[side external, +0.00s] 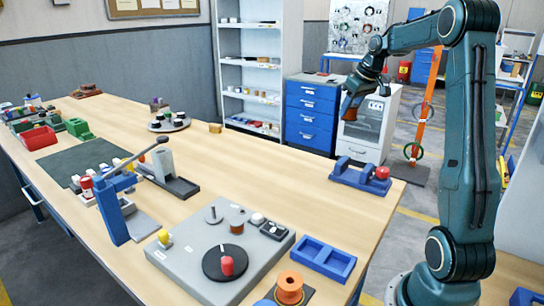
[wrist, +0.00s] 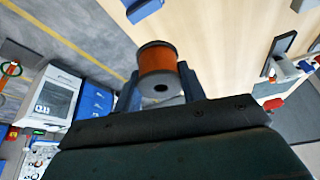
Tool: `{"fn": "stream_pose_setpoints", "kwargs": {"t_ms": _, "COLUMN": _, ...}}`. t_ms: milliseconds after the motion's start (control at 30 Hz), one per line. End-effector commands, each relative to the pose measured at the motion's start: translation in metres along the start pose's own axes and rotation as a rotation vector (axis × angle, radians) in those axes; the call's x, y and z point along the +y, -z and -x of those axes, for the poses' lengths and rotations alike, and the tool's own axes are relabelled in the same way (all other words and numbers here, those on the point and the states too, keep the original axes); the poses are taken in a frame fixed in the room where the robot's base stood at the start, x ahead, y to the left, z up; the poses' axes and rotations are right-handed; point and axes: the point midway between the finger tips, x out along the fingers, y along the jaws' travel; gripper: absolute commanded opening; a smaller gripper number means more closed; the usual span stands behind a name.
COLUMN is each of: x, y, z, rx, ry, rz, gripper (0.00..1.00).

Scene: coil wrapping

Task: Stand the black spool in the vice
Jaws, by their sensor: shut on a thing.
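The black spool (wrist: 157,62) has black end flanges and a copper-orange winding. In the wrist view it sits between the two fingers of my gripper (wrist: 158,88), which is shut on it. In the side external view my gripper (side external: 354,88) is high in the air beyond the table's right edge, and the spool shows only as a small dark orange patch below it. The blue vice (side external: 356,174) with a red knob stands on the right end of the table, below my gripper and well apart from it. Between its blue parts no spool shows.
A grey board (side external: 185,262) with a black disc and small parts lies at the table's front. A blue tray (side external: 325,258) and an orange spool (side external: 289,288) are to its right. A blue lever press (side external: 113,205) stands left. The table around the vice is mostly clear.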

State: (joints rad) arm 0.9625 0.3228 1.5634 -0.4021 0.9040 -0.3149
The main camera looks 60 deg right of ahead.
Motion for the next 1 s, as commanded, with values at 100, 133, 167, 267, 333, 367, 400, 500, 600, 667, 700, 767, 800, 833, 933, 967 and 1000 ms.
{"fn": "stream_pose_setpoints", "kwargs": {"t_ms": 100, "x": 0.021, "y": -0.014, "z": 0.005, "rx": 0.0, "ry": -0.027, "rz": -0.059, "gripper": 0.18}}
{"fn": "stream_pose_setpoints", "kwargs": {"t_ms": 133, "x": 0.025, "y": -0.016, "z": 0.006, "rx": -0.001, "ry": -0.031, "rz": -0.069, "gripper": 0.18}}
{"fn": "stream_pose_setpoints", "kwargs": {"t_ms": 167, "x": 0.028, "y": -0.018, "z": 0.006, "rx": -0.001, "ry": -0.035, "rz": -0.077, "gripper": 0.18}}
{"fn": "stream_pose_setpoints", "kwargs": {"t_ms": 267, "x": 0.034, "y": -0.023, "z": 0.007, "rx": -0.001, "ry": -0.042, "rz": -0.094, "gripper": 0.18}}
{"fn": "stream_pose_setpoints", "kwargs": {"t_ms": 333, "x": 0.035, "y": -0.024, "z": 0.008, "rx": -0.001, "ry": -0.045, "rz": -0.099, "gripper": 0.18}}
{"fn": "stream_pose_setpoints", "kwargs": {"t_ms": 367, "x": 0.035, "y": -0.024, "z": 0.008, "rx": -0.001, "ry": -0.045, "rz": -0.1, "gripper": 0.18}}
{"fn": "stream_pose_setpoints", "kwargs": {"t_ms": 400, "x": 0.036, "y": -0.024, "z": 0.008, "rx": -0.001, "ry": -0.045, "rz": -0.1, "gripper": 0.18}}
{"fn": "stream_pose_setpoints", "kwargs": {"t_ms": 500, "x": 0.035, "y": -0.025, "z": 0.006, "rx": -0.002, "ry": -0.044, "rz": -0.1, "gripper": 0.18}}
{"fn": "stream_pose_setpoints", "kwargs": {"t_ms": 600, "x": 0.035, "y": -0.027, "z": 0.0, "rx": -0.002, "ry": -0.043, "rz": -0.099, "gripper": 0.18}}
{"fn": "stream_pose_setpoints", "kwargs": {"t_ms": 667, "x": 0.035, "y": -0.029, "z": -0.005, "rx": -0.003, "ry": -0.043, "rz": -0.099, "gripper": 0.18}}
{"fn": "stream_pose_setpoints", "kwargs": {"t_ms": 700, "x": 0.035, "y": -0.031, "z": -0.01, "rx": -0.003, "ry": -0.042, "rz": -0.1, "gripper": 0.18}}
{"fn": "stream_pose_setpoints", "kwargs": {"t_ms": 767, "x": 0.034, "y": -0.035, "z": -0.018, "rx": -0.004, "ry": -0.042, "rz": -0.099, "gripper": 0.18}}
{"fn": "stream_pose_setpoints", "kwargs": {"t_ms": 800, "x": 0.034, "y": -0.038, "z": -0.025, "rx": -0.005, "ry": -0.042, "rz": -0.099, "gripper": 0.18}}
{"fn": "stream_pose_setpoints", "kwargs": {"t_ms": 833, "x": 0.035, "y": -0.04, "z": -0.03, "rx": -0.005, "ry": -0.041, "rz": -0.1, "gripper": 0.18}}
{"fn": "stream_pose_setpoints", "kwargs": {"t_ms": 933, "x": 0.034, "y": -0.047, "z": -0.048, "rx": -0.005, "ry": -0.041, "rz": -0.098, "gripper": 0.18}}
{"fn": "stream_pose_setpoints", "kwargs": {"t_ms": 967, "x": 0.034, "y": -0.049, "z": -0.053, "rx": -0.005, "ry": -0.041, "rz": -0.099, "gripper": 0.18}}
{"fn": "stream_pose_setpoints", "kwargs": {"t_ms": 1000, "x": 0.034, "y": -0.052, "z": -0.06, "rx": -0.006, "ry": -0.041, "rz": -0.1, "gripper": 0.18}}
